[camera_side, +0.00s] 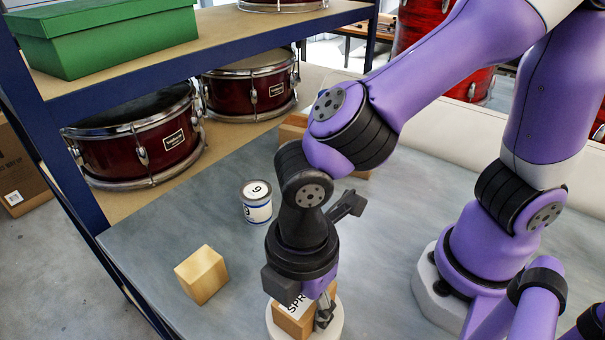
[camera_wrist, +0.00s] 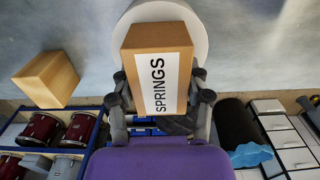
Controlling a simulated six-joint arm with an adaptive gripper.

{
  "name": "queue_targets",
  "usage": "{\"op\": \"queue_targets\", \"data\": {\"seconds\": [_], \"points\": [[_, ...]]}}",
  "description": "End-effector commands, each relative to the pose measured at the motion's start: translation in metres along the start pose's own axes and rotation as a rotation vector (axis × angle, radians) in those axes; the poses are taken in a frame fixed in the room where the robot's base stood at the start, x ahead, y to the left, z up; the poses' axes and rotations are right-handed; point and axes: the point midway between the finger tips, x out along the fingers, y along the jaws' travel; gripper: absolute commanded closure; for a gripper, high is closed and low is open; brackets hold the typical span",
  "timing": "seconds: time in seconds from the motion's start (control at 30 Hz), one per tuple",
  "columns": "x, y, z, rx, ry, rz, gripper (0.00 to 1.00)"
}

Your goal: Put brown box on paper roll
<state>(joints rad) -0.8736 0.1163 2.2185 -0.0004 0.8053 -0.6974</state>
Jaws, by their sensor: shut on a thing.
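The brown box (camera_side: 291,319) with a white SPRINGS label is in my gripper (camera_side: 318,308). In the wrist view the box (camera_wrist: 158,40) sits between the two fingers of my gripper (camera_wrist: 160,88), which are shut on its sides. The white round paper roll (camera_side: 336,326) stands on the bench directly under the box; its pale rim also shows behind the box in the wrist view (camera_wrist: 201,42). The box overlaps the roll's top in both views. I cannot tell whether its underside touches the roll, as the contact is hidden.
A plain wooden block (camera_side: 201,275) lies to the left on the grey bench (camera_side: 170,235). A white and blue can (camera_side: 257,202) stands behind my gripper. Another brown box (camera_side: 291,129) is partly hidden behind my arm. A shelf with drums (camera_side: 135,145) borders the bench at left.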

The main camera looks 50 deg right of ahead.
Motion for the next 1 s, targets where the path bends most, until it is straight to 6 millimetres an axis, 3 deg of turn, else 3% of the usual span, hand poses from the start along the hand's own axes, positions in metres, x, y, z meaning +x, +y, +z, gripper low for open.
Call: {"op": "queue_targets", "data": {"seconds": [0.27, 0.3, 0.37, 0.77, 0.87, 1.0], "points": [[0.002, 0.000, 0.000, 0.001, -0.001, -0.001, 0.89], [0.003, 0.000, 0.000, 0.001, -0.001, -0.001, 0.40], [0.002, 0.000, 0.000, 0.001, 0.000, 0.000, 0.16], [0.001, 0.000, 0.000, 0.001, 0.001, 0.001, 0.16], [-0.006, 0.001, -0.001, 0.001, 0.004, 0.003, 0.16], [-0.032, 0.001, -0.001, 0.001, 0.007, 0.006, 0.16]]}}
